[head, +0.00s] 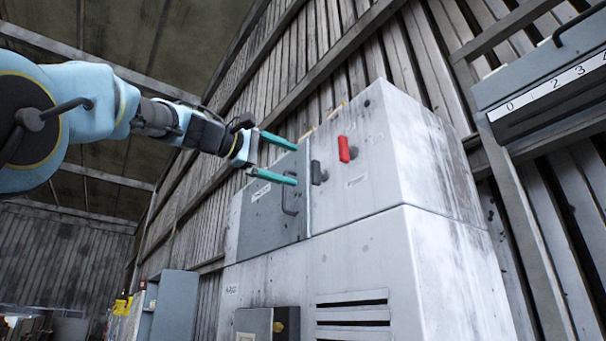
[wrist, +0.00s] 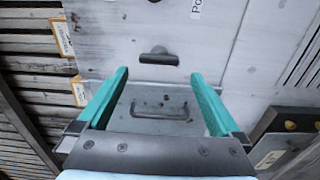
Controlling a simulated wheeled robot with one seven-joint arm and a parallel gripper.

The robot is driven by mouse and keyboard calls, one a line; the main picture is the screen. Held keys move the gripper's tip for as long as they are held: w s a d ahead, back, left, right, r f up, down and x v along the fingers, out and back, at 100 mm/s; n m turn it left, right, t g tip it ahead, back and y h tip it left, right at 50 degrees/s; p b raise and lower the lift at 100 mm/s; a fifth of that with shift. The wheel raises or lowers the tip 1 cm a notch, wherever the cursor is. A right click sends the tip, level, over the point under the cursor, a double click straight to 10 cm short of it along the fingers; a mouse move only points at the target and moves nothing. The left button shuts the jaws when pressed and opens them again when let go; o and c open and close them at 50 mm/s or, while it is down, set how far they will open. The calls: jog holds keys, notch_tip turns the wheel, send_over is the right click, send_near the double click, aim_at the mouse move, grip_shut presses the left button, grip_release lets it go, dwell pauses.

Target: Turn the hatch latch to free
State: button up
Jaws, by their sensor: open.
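The grey hatch (head: 262,222) is on the left of the white cabinet's front and looks closed, with a dark bar handle (head: 290,198). The dark latch (head: 317,171) sits on the white panel just right of the hatch edge and looks upright in the head view. In the wrist view the latch (wrist: 158,58) lies crosswise, beyond the hatch (wrist: 150,98) and between the lines of the fingers. My gripper (head: 297,164) is open and empty in front of the hatch. Its teal fingertips (wrist: 159,74) stop short of the latch, apparently not touching it.
A red lever (head: 347,149) is right of the latch. The cabinet's lower part (head: 385,245) juts out below, with vent slots and a dark box (head: 267,323). A numbered grey unit (head: 545,90) hangs at the right. Orange-edged tags (wrist: 78,91) line the cabinet edge.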

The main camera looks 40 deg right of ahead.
jog(key=a, duration=0.3)
jog(key=shift+w+a, duration=0.1)
jog(key=shift+a, duration=0.3)
